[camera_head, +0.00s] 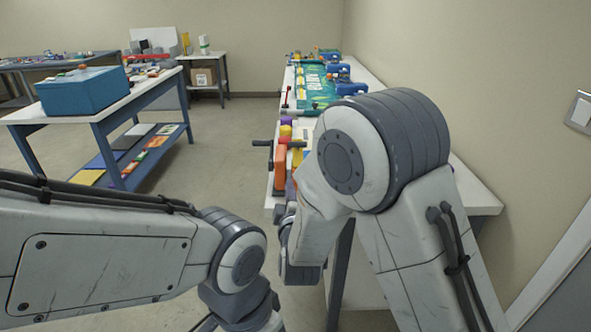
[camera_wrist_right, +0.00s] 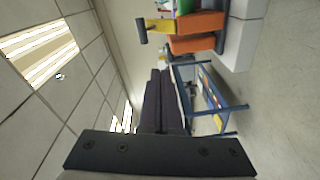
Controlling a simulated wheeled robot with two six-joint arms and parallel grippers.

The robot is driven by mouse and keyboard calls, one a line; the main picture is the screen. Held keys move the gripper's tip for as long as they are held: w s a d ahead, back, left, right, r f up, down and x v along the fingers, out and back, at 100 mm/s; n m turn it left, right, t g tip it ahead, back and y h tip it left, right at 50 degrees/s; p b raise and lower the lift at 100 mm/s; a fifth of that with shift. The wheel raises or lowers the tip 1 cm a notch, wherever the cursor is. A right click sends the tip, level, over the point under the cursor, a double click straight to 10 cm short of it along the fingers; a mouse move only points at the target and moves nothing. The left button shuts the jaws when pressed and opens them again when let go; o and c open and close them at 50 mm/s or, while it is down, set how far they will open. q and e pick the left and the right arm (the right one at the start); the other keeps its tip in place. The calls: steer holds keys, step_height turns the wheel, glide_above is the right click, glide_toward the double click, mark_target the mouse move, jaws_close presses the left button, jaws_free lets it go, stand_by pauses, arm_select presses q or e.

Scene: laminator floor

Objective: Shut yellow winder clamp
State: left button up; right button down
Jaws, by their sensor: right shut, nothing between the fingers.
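The winder clamps stand in a row at the near end of the long white bench. In the head view an orange clamp body (camera_head: 281,166) with a dark handle shows left of my right arm, with a yellow part (camera_head: 299,158) beside it, partly covered by the arm. In the right wrist view, which is turned sideways, a yellow clamp part (camera_wrist_right: 160,25) with a dark handle is at the top, beside an orange body (camera_wrist_right: 196,44). My right gripper (camera_head: 288,215) is mostly hidden by its own arm; its dark fingers (camera_wrist_right: 160,74) are together and empty, apart from the clamps. My left gripper is out of the frame.
The white bench (camera_head: 480,195) runs along the right wall, with a teal printed sheet (camera_head: 315,86) and blue devices farther back. A blue table with a blue box (camera_head: 82,92) stands at the left. The floor (camera_head: 225,140) between them is clear.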

steer(key=d+f+n+t+h+b, duration=0.1)
steer(key=d+t, duration=0.1)
arm_select(q)
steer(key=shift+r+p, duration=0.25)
steer(key=shift+p, duration=1)
arm_select(e)
glide_toward(297, 147)
steer(key=shift+n+t+h, duration=0.3)
steer(key=shift+h, duration=0.1)
steer(key=w, duration=0.4)
steer(key=w+r, duration=0.1)
steer(key=w, duration=0.2)
steer(key=shift+a, duration=0.15)
steer(key=shift+s, duration=0.1)
